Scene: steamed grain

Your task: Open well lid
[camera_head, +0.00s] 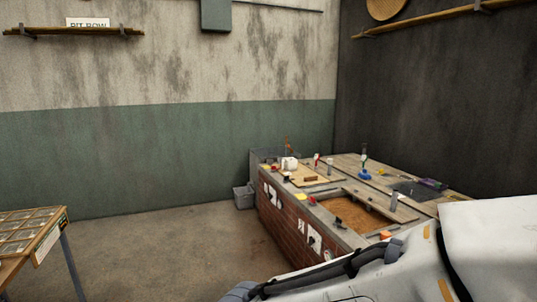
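A brick-fronted counter (284,226) stands at the right, some way off. Its top has a square recess (354,212) filled with brown material, with no cover over it. Behind it a flat pale board (303,179) lies on the counter with a small brown block on it; this may be a closed well lid, but I cannot tell. A dark rectangular opening (411,190) is at the right of the top. White and black parts of my own body fill the lower right and hide the counter's near right part. Neither of my grippers shows.
A table with a gridded tray (30,232) stands at the lower left. A grey bin (244,196) sits on the floor by the counter's far end. Bare floor (165,250) lies between table and counter. Small bottles and tools stand on the counter.

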